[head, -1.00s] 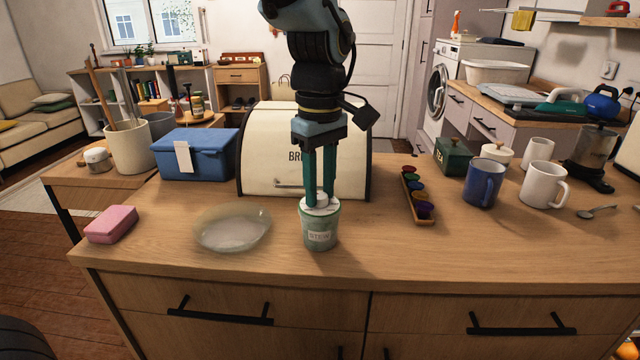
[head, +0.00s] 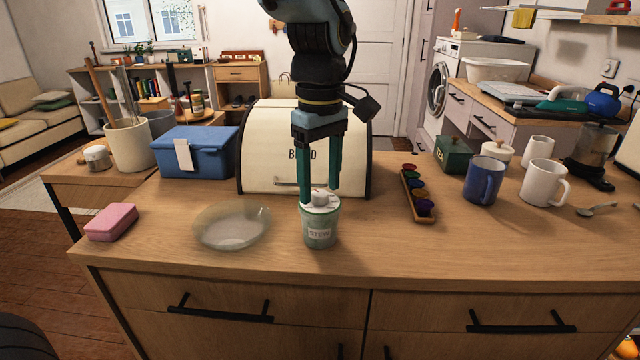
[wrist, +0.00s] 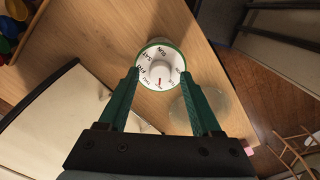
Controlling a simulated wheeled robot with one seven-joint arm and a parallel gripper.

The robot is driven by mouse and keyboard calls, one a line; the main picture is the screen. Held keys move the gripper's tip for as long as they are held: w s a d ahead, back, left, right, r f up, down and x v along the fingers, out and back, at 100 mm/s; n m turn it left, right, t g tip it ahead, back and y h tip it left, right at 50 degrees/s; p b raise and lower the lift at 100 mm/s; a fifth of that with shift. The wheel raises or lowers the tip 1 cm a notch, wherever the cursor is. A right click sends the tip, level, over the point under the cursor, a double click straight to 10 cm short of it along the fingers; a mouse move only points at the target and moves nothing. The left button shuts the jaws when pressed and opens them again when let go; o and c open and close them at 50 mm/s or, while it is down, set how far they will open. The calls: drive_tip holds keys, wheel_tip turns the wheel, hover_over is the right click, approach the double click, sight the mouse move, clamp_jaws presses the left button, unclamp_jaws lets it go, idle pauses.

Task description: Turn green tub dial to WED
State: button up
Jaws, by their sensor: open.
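The green tub (head: 319,234) stands upright on the counter, with a white label reading STEW. Its white dial (wrist: 147,76) has day names around it and a raised round knob (wrist: 160,69) in the middle. A small red mark on the dial points toward the bottom of the wrist view. The day lettering there is too small to tell for certain which day it meets. My gripper (head: 319,199) is open above the tub. Its two green fingers stand on either side of the knob, apart from it, and it also shows in the wrist view (wrist: 159,75).
A glass bowl (head: 232,226) sits left of the tub, with a pink sponge (head: 111,222) further left. The cream bread bin (head: 262,150) is close behind. A tray of coloured pots (head: 408,197) and a blue mug (head: 484,182) stand to the right. The counter in front is clear.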

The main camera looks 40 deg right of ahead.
sight(320, 193)
wheel_tip(320, 193, up, 10)
drive_tip(key=shift+b, duration=0.45)
